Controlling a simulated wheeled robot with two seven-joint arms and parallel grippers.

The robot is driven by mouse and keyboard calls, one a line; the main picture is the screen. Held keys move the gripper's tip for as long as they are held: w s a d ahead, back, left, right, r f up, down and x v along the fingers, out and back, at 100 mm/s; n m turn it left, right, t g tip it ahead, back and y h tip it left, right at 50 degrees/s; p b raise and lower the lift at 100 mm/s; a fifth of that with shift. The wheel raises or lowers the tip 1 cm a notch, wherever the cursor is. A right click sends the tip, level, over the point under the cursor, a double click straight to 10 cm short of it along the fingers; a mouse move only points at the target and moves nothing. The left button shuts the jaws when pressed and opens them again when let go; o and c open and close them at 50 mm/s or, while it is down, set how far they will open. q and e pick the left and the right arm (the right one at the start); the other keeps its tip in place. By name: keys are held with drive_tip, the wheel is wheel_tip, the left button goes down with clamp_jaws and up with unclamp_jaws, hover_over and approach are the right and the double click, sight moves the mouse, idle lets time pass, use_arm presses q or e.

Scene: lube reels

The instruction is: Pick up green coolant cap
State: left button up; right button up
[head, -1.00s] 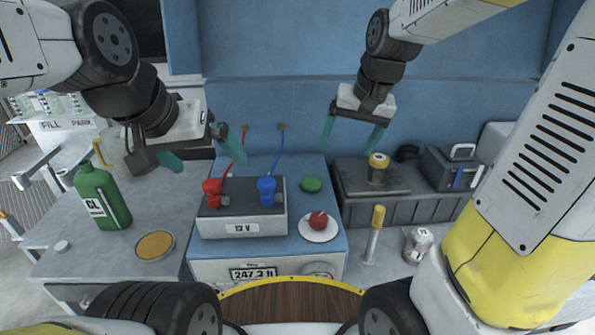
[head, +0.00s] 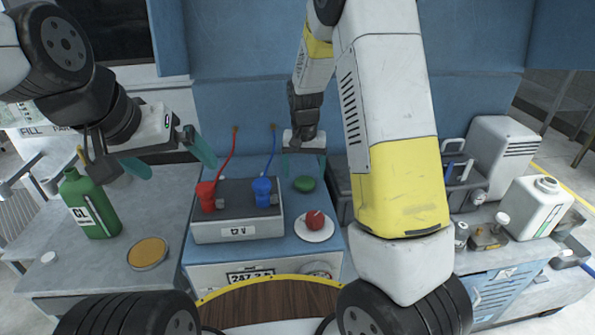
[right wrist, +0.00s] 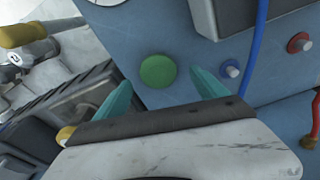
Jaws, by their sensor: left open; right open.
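The green coolant cap (head: 304,184) is a round green disc lying on the blue bench top, to the right of the battery box. It also shows in the right wrist view (right wrist: 158,72), between and beyond the two teal fingertips. My right gripper (head: 304,168) is open and empty above the cap, pointing down; its fingers show at both sides in the right wrist view (right wrist: 158,92). The fingers do not appear to touch the cap. My left gripper (head: 172,162) is open and empty above the left table, left of the battery box.
The battery box (head: 238,220) with red (head: 206,196) and blue (head: 262,190) clamps stands left of the cap. A white plate (head: 314,233) with a red ball-like object (head: 314,220) lies in front. A green bottle (head: 92,205) and amber dish (head: 148,253) stand at left.

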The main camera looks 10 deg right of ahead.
sight(305, 181)
drive_tip(key=f, duration=0.3)
drive_tip(key=shift+w+d+f, duration=0.1)
drive_tip(key=shift+w+d, duration=0.05)
drive_tip(key=shift+w, duration=0.05)
drive_tip(key=shift+c, duration=0.4)
drive_tip(key=c, duration=1.6)
